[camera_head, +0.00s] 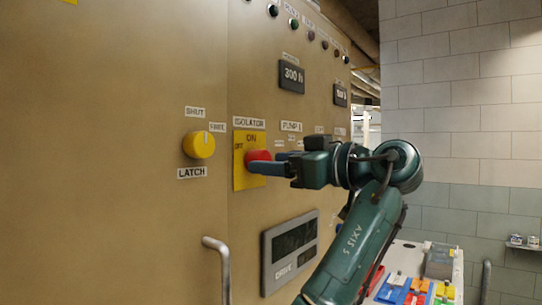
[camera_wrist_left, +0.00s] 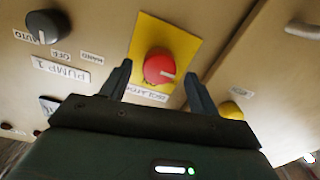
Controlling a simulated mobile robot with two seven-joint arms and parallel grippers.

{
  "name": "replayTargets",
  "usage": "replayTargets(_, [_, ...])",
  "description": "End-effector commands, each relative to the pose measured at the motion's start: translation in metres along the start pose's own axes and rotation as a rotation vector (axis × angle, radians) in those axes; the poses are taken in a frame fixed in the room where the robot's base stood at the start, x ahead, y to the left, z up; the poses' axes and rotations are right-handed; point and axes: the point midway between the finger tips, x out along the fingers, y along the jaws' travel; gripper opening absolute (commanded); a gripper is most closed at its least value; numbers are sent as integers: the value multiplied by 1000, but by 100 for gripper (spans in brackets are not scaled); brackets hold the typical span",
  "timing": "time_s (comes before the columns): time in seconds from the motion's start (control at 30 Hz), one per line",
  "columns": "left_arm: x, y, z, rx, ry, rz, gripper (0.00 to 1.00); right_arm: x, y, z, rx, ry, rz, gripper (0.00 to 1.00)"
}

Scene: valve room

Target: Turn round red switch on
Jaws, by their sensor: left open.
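The round red switch (camera_head: 259,156) sits on a yellow plate (camera_head: 240,175) marked ON at the top and OFF at the left, under an ISOLATOR label. In the left wrist view, the red switch (camera_wrist_left: 159,66) has a white mark pointing right, toward the yellow knob's side. My left gripper (camera_head: 262,168) is open at the switch, its fingers partly covering it in the head view. In the wrist view its fingertips (camera_wrist_left: 159,70) lie on either side of the switch; contact is not clear. My right gripper is not in view.
A yellow LATCH knob (camera_head: 199,145) is left of the switch. A black PUMP 1 knob (camera_wrist_left: 48,26) is on the other side. A metal handle (camera_head: 219,262) and a DRIVE panel (camera_head: 290,252) stand out below. A table with coloured pieces (camera_head: 405,290) is at the lower right.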

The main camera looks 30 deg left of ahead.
Motion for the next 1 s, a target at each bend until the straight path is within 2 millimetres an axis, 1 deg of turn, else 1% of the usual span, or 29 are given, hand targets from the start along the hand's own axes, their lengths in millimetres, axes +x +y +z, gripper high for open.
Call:
replayTargets(0.03, [6,0,-1,0,0,-1,61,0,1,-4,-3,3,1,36])
replayTargets(0.13, [13,0,0,0,1,0,61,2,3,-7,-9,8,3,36])
replayTargets(0.47, [15,0,0,0,0,1,61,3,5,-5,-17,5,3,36])
replayTargets(1.0, [15,0,0,0,0,1,17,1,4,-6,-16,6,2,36])
